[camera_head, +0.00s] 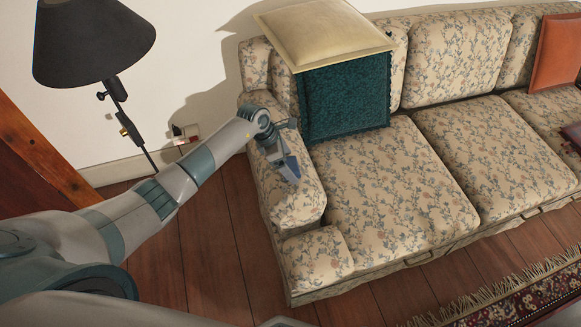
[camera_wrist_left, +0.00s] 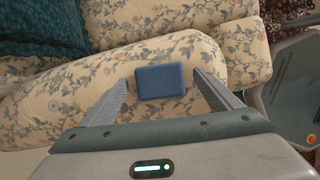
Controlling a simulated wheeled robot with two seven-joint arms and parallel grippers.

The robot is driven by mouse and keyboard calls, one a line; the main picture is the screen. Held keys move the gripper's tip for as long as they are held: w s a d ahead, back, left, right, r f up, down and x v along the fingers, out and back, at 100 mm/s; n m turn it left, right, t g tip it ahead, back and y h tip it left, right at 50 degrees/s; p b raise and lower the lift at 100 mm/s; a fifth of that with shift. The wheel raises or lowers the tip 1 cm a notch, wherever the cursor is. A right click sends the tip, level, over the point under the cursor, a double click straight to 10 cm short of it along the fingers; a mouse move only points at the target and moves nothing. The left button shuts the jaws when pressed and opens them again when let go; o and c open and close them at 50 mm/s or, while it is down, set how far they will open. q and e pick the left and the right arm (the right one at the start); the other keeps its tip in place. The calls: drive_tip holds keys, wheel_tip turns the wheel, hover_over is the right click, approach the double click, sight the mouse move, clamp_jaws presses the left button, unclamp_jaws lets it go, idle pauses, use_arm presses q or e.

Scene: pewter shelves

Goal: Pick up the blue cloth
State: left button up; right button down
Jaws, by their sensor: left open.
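The blue cloth (camera_wrist_left: 160,81) looks like a small folded block with rounded corners. It lies on the floral armrest (camera_wrist_left: 150,125) of the sofa. My left gripper is open and empty. In the head view my left gripper (camera_head: 283,160) is over the armrest, with its fingers partly covering the blue cloth, of which little can be told apart there. My right gripper is not in view.
A black floor lamp (camera_head: 90,45) stands at the left. An orange cushion (camera_head: 556,55) is far right. A fringed rug (camera_head: 530,300) lies in front.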

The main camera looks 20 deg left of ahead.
sight(295, 163)
use_arm(q)
drive_tip(key=c, duration=1.1)
drive_tip(key=shift+c, duration=0.2)
drive_tip(key=shift+r, duration=0.15)
drive_tip(key=shift+w+r, duration=0.1)
drive_tip(key=shift+r, duration=0.45)
wheel_tip(295, 163, up, 2)
drive_tip(key=shift+r+b, duration=0.25)
drive_tip(key=shift+b, duration=0.15)
drive_tip(key=s+d+r+b, duration=0.1)
drive_tip(key=s+d+r, duration=0.6)
drive_tip(key=s+d, duration=0.1)
drive_tip(key=shift+d, duration=0.4)
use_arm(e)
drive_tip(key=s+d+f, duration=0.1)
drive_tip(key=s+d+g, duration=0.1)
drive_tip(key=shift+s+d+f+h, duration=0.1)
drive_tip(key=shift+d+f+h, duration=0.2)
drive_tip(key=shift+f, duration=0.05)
